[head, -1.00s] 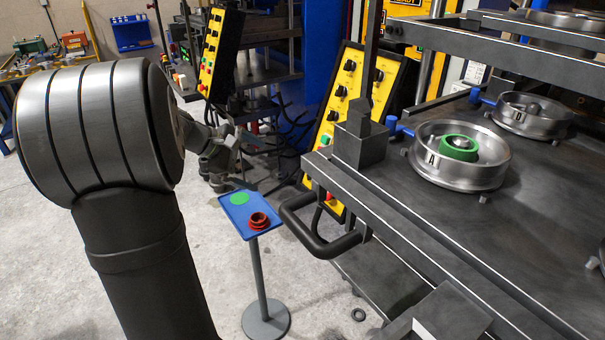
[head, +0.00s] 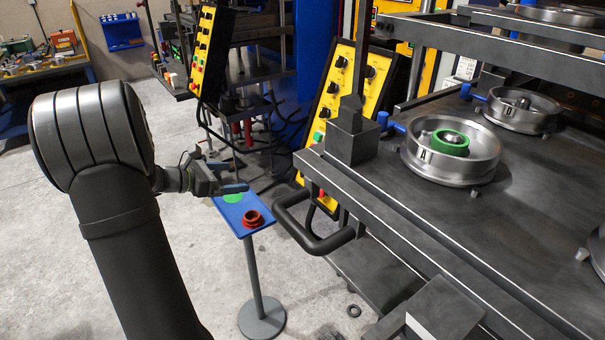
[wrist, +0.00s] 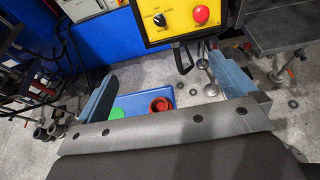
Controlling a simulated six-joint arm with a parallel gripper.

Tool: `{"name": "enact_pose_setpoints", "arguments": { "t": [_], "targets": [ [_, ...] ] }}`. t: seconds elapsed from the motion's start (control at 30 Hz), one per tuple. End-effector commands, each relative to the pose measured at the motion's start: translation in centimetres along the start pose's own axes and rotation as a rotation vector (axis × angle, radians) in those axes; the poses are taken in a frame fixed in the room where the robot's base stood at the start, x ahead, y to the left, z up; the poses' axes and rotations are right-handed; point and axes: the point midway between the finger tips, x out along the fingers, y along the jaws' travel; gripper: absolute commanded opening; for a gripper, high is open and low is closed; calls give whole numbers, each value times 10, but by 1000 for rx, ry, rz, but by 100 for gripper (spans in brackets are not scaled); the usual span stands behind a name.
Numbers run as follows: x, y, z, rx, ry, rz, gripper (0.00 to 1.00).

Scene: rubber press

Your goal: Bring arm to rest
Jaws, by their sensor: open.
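My arm stands at the left in the head view, bent at the elbow. My gripper (head: 235,188) extends right from it, above the far end of the blue tray stand (head: 228,208). In the wrist view my gripper (wrist: 165,92) has its two blue-grey fingers wide apart with nothing held between them. The blue tray (wrist: 138,99) shows below and between them.
The press table (head: 400,200) fills the right, with a black handle (head: 310,235) along its near edge. A metal mould (head: 470,165) on it holds a green ring (head: 450,143). Yellow control panels (head: 335,95) stand behind. Floor at left is clear.

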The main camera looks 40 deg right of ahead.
Motion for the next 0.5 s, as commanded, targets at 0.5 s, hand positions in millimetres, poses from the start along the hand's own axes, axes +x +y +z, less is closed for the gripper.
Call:
{"name": "enact_pose_setpoints", "arguments": {
  "t": [0.5],
  "targets": [
    [16, 0, 0, 2, 1, 0, 100]
  ]
}}
